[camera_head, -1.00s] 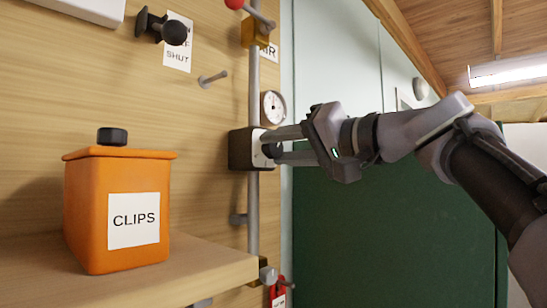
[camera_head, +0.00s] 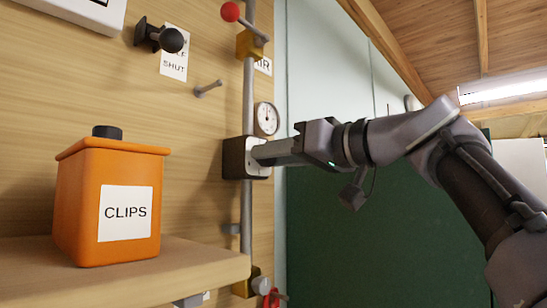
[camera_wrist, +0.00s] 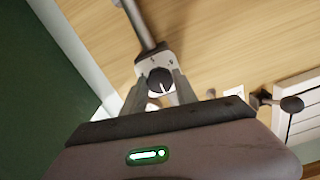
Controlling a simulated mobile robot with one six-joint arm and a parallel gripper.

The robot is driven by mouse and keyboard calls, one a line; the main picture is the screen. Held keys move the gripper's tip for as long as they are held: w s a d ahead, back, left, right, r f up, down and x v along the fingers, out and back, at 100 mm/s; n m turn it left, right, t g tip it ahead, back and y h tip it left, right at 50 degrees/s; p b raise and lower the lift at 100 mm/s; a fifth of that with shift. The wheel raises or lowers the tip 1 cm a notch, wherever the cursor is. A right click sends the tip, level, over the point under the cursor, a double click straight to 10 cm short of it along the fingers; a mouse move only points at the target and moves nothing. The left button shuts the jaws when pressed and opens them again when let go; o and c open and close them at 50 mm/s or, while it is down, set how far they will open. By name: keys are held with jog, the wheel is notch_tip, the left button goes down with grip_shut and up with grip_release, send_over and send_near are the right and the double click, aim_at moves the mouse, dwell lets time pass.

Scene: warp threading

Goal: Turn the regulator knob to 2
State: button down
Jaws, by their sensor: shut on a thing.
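The regulator (camera_head: 236,160) is a dark box with a light face on a vertical grey pipe. Its dark round knob (camera_wrist: 160,79) shows in the wrist view on the light face, with small marks around it that I cannot read. My gripper (camera_head: 258,153) reaches in from the right and is shut on the knob. In the wrist view one finger of my gripper (camera_wrist: 159,88) lies on each side of the knob. In the head view the fingers hide the knob. A round white gauge (camera_head: 266,118) sits just above the regulator; its reading is too small to tell.
An orange CLIPS box (camera_head: 88,205) stands on a wooden shelf (camera_head: 190,262) at the left. A red-balled lever (camera_head: 231,12), a peg (camera_head: 208,88) and a black knob (camera_head: 172,40) stick out from the wooden wall. A dark green panel (camera_head: 370,240) lies behind my arm.

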dwell(0.4)
jog(key=c, duration=1)
grip_release()
jog(key=shift+o, duration=0.2)
jog(key=v, duration=1.7)
jog(key=shift+s+d+b, duration=0.2)
jog(key=shift+b, duration=0.2)
